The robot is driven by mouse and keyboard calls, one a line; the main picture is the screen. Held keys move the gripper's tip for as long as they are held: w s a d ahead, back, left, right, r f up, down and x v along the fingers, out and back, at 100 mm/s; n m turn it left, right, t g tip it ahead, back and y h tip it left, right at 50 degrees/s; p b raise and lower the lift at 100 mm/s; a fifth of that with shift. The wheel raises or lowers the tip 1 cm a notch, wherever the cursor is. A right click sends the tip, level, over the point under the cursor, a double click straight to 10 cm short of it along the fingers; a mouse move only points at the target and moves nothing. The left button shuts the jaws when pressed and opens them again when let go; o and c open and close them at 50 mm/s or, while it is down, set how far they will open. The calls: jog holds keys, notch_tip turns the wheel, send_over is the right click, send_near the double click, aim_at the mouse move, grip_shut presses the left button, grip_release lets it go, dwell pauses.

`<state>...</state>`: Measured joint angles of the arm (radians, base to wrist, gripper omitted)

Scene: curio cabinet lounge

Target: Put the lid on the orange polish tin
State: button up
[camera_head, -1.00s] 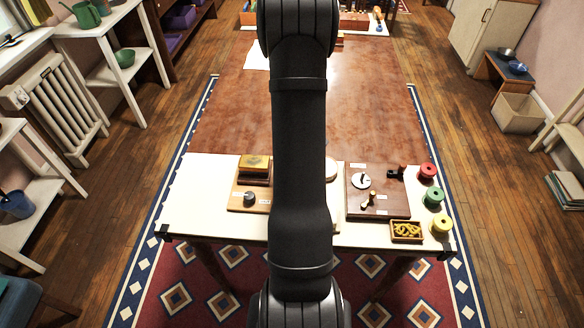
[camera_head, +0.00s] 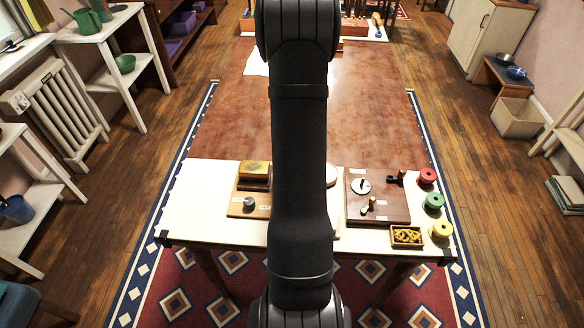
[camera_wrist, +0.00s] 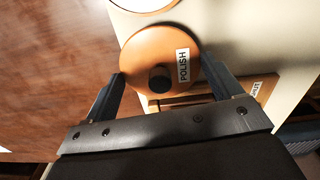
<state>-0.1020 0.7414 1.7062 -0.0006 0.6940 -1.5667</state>
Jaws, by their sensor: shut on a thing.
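An orange round lid (camera_wrist: 150,48) with a black knob and a POLISH label fills the middle of the wrist view. My gripper (camera_wrist: 163,67) is shut on it, with one finger at each side of its rim. A round thing with an orange rim and pale inside, perhaps the open tin (camera_wrist: 143,4), is cut off at the top of the wrist view, apart from the lid. In the head view a pale round thing (camera_head: 331,176) shows partly beside my arm. My arm hides my gripper and the lid there.
A dark board (camera_head: 390,214) with small fittings, several coloured spools (camera_head: 434,202) and a tray (camera_head: 405,246) are right. The brown tabletop (camera_head: 370,110) behind is mostly clear.

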jog(key=shift+r, duration=0.95)
jog(key=s+d+r, duration=0.5)
jog(key=d+r, duration=0.2)
jog(key=d, duration=0.3)
jog(key=shift+d, duration=0.25)
jog(key=shift+o, duration=1.1)
jog(key=c, duration=0.6)
jog(key=shift+c, duration=0.2)
jog(key=shift+w+a+f, duration=0.1)
jog(key=shift+w+f, duration=0.3)
jog(key=shift+w, duration=0.4)
jog(key=shift+w+f, duration=0.35)
jog(key=shift+w, duration=0.5)
jog(key=shift+w+a+f, duration=0.1)
jog(key=shift+w+f, duration=0.3)
jog(key=shift+w, duration=0.4)
